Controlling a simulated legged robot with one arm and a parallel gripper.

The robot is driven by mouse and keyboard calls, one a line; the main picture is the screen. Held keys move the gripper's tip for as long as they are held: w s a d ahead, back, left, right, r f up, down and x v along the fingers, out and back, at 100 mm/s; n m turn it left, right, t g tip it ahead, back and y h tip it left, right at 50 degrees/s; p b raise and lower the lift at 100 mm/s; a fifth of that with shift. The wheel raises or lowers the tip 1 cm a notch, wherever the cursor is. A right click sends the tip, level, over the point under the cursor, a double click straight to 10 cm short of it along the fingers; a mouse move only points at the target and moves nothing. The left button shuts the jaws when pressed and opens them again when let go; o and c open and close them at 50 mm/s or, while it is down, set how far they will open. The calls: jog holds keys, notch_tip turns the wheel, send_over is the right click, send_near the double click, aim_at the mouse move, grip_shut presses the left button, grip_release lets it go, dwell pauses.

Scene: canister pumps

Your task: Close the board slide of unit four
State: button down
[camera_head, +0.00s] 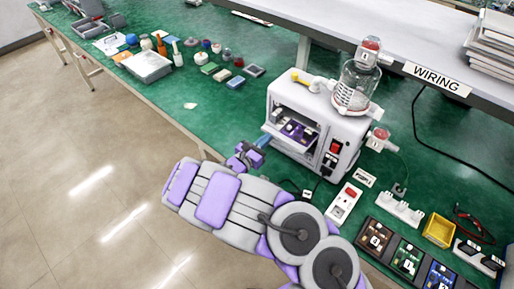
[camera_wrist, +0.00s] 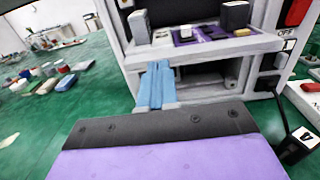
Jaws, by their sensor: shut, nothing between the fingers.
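A white pump unit (camera_head: 348,130) stands on the green bench with a glass canister (camera_head: 354,90) on top. Its board slide (camera_head: 292,141) sticks out of the front opening, carrying a purple circuit board. In the wrist view the slide (camera_wrist: 225,46) shows its white front edge, with dark blocks and the purple board on it. My gripper (camera_head: 264,140) is at the left of the slide's front. Its blue fingers (camera_wrist: 157,86) are together and empty, just below the slide edge in the wrist view; I cannot tell whether they touch. A plug tag (camera_wrist: 304,136) there reads 4.
Small coloured items (camera_head: 222,75) lie to the left; the bench between is mostly clear.

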jog(key=shift+b+x, duration=0.35)
jog(key=shift+x, duration=1.95)
jog(key=p+v, duration=0.3)
jog(key=v, duration=1)
jog(key=g+y+p, duration=0.3)
jog(key=g+p, duration=0.2)
send_near(274, 128)
jog(key=s+a, duration=0.2)
jog(key=s, duration=0.2)
jog(key=shift+y, duration=0.3)
jog(key=b+x, duration=0.1)
jog(key=x, duration=0.3)
jog(key=r+b+x, duration=0.1)
jog(key=x, duration=0.2)
jog(key=w+b+x, duration=0.1)
jog(key=x, duration=0.3)
jog(key=shift+w+d+r, duration=0.1)
jog(key=shift+w+d, duration=0.1)
jog(key=shift+d, duration=0.2)
jog(key=shift+w+d, duration=0.25)
jog(key=shift+w, duration=0.3)
